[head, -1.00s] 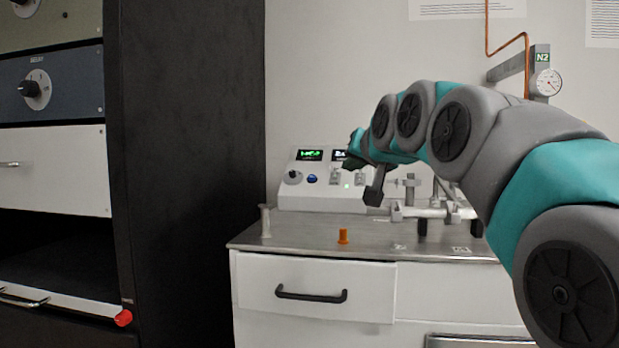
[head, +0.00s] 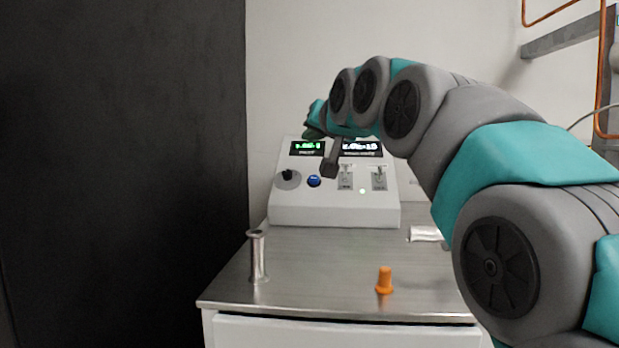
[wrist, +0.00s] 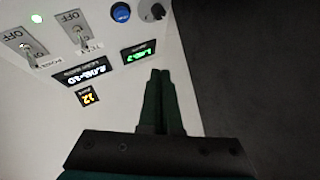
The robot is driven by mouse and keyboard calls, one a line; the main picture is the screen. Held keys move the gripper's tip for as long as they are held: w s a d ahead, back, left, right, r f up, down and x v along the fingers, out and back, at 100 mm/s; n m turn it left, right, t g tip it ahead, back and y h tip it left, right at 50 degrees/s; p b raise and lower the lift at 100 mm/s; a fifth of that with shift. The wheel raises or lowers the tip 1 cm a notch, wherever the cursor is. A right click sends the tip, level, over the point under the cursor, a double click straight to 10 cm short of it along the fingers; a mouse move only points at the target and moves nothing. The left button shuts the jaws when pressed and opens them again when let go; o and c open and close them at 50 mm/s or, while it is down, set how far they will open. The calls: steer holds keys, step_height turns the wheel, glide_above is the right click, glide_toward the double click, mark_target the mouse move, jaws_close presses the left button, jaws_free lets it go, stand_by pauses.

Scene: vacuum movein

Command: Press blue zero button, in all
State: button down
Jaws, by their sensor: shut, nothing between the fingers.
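The blue button (head: 314,181) sits on the sloped front of a white control box, between a black knob (head: 288,176) and a toggle switch (head: 345,178). It also shows in the wrist view (wrist: 121,13), near the top edge. My gripper (head: 330,168) is shut and empty, held in front of the box, its tip appearing just above and right of the button in the head view. In the wrist view my shut fingers (wrist: 158,78) point toward the panel, below the button and beside the green display (wrist: 138,52). A gap shows between the fingertips and the button.
The control box (head: 330,212) stands at the back of a steel bench top (head: 330,255). A metal spool-shaped post (head: 257,258) and an orange peg (head: 384,281) stand on the bench in front. A dark cabinet side (head: 120,170) rises at the left.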

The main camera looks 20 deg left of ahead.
mark_target(314, 180)
steer(key=shift+w+a+f+b, duration=0.2)
steer(key=shift+w+f+b, duration=0.3)
steer(key=shift+w+f, duration=0.5)
steer(key=shift+w+a+f+b, duration=0.15)
steer(key=shift+w+f+b, duration=0.45)
steer(key=shift+f, duration=0.75)
steer(key=shift+w+a+f+b, duration=0.2)
steer(key=shift+w+f+b, duration=0.2)
steer(key=shift+w+f, duration=0.65)
steer(key=shift+s+f, duration=0.1)
steer(key=shift+f, duration=0.05)
steer(key=shift+w+a+f, duration=0.1)
steer(key=shift+w+f, duration=0.15)
steer(key=shift+f, duration=0.05)
steer(key=shift+w+f+b, duration=0.25)
steer(key=shift+f+b, duration=0.05)
steer(key=shift+f, duration=0.1)
stand_by(0.4)
steer(key=shift+r, duration=0.1)
steer(key=shift+s+r+p, duration=0.3)
steer(key=shift+s+r, duration=0.2)
steer(key=shift+r, duration=0.1)
steer(key=shift+r, duration=0.1)
stand_by(0.3)
